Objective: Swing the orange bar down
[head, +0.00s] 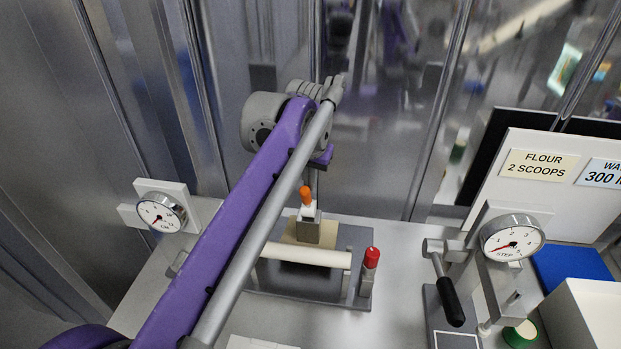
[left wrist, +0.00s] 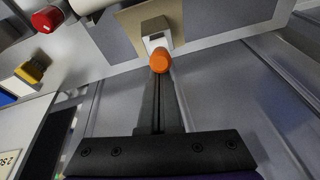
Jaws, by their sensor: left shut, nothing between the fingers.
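The orange bar (head: 306,195) shows as a short orange rod with a rounded end. It stands up from a white and grey block (head: 307,232) on the bench fixture. In the left wrist view the orange bar (left wrist: 160,60) is seen nearly end-on. My left gripper (head: 315,183) points down at the orange bar from above and behind. Its fingers (left wrist: 159,77) are shut with nothing between them, and their tips are right by the bar's end. I cannot tell whether they touch it. My right gripper is in neither view.
A white roller (head: 307,255) lies in front of the block, with a red-capped post (head: 371,258) to its right. A dial (head: 161,212) stands at left, another dial (head: 512,238) at right beside a black-handled crank (head: 450,301). Metal wall panels (head: 385,150) rise close behind.

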